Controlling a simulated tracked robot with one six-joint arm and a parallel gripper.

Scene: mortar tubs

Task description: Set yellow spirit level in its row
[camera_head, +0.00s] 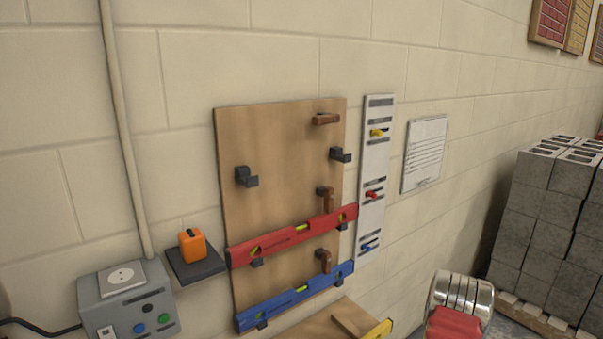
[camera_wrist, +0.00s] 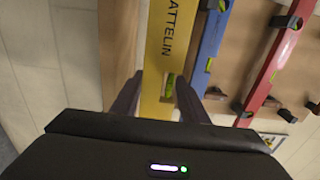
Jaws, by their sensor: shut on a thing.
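My gripper (camera_wrist: 158,82) is shut on the yellow spirit level (camera_wrist: 168,45), one finger on each side; its lettering and a green vial show in the wrist view. The wooden board (camera_head: 290,130) carries a red level (camera_head: 290,235) and a blue level (camera_head: 295,296), each on dark hooks. The top row's two hooks, left (camera_head: 245,177) and right (camera_head: 340,155), are empty. The top brown latch (camera_head: 325,119) lies sideways; the two lower latches hang upright.
A white strip (camera_head: 376,160) with yellow, red and blue markers stands right of the board. A small shelf (camera_head: 195,265) with an orange device (camera_head: 192,246) and a grey socket box (camera_head: 125,300) are at left. Grey blocks (camera_head: 550,220) are stacked at right.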

